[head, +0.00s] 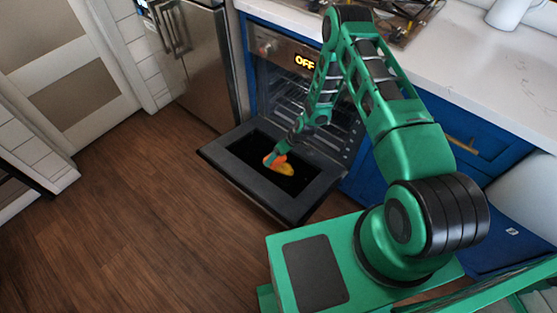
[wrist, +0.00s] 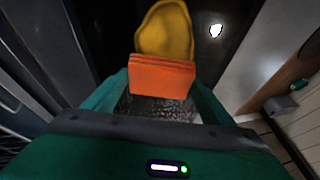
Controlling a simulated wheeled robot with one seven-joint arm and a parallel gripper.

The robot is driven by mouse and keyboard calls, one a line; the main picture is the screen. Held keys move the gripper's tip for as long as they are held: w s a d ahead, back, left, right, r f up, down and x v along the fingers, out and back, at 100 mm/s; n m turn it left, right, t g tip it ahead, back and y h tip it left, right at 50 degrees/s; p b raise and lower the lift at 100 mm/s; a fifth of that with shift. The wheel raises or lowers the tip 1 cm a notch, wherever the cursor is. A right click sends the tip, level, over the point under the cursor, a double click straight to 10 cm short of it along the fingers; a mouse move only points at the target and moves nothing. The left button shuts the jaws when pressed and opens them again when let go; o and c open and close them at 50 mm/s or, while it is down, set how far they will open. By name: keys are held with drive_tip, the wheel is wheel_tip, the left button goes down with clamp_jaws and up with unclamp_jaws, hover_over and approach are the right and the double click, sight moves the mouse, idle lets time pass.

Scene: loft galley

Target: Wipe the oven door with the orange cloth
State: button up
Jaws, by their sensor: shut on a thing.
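The oven door (head: 222,150) is folded down flat, its dark glass facing up. My gripper (head: 273,158) is over the glass. In the wrist view my gripper (wrist: 161,90) is shut on the orange cloth (wrist: 162,74), a folded block between the fingers. The cloth (head: 279,160) is small in the head view, and I cannot tell whether it touches the glass. A mustard-yellow patch (head: 286,170) shows on the glass just beside the cloth. This yellow patch (wrist: 165,32) also lies right beyond the cloth in the wrist view, partly hidden by it.
The oven cavity with racks (head: 282,103) is open behind the door, under a panel reading OFF (head: 305,62). A steel refrigerator (head: 205,65) stands to the left. Blue cabinets (head: 475,145) and a white counter (head: 475,70) are to the right. Wooden floor (head: 130,210) is clear at left.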

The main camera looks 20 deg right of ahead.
drive_tip(key=shift+w+a, duration=0.45)
drive_tip(key=shift+w, duration=0.15)
drive_tip(key=shift+f, duration=0.1)
